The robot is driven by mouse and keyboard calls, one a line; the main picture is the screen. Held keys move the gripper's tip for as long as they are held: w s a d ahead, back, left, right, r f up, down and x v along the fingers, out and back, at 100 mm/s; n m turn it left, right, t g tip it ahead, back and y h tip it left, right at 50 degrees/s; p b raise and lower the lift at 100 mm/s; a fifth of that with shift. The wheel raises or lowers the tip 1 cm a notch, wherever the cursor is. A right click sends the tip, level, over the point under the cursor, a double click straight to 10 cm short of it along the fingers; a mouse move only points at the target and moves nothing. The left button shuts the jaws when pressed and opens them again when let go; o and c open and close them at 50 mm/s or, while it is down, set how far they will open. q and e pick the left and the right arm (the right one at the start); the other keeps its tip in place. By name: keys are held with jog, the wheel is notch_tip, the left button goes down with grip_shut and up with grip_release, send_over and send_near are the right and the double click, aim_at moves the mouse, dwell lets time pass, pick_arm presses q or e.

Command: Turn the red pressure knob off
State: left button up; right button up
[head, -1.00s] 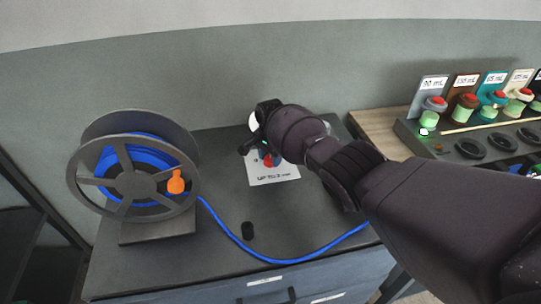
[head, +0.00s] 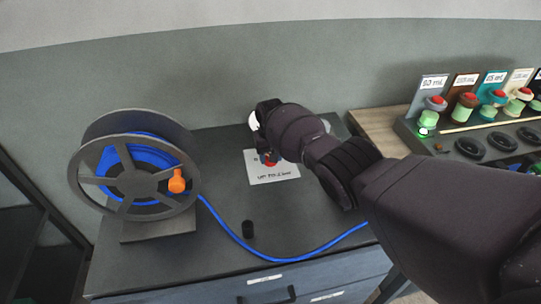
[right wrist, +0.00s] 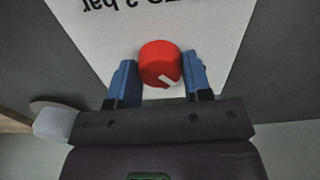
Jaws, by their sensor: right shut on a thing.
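The red pressure knob (right wrist: 160,60) sits on a white label sheet (right wrist: 215,25) with partly visible printed text reading "bar". Its white mark points down and slightly right in the right wrist view. My right gripper (right wrist: 161,78) has its blue-padded fingers on either side of the knob and is shut on it. In the head view the knob (head: 271,162) shows only as a bit of red under my right gripper (head: 267,158), above the label sheet (head: 285,175) on the dark bench top. My left gripper is in neither view.
A hose reel (head: 90,195) with blue hose and an orange handle stands at the left. At the right is a dispenser panel (head: 450,147) with several coloured buttons.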

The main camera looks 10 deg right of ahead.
jog(key=n, duration=0.3)
jog(key=shift+n, duration=0.3)
dwell(0.4)
jog(key=o, duration=0.9)
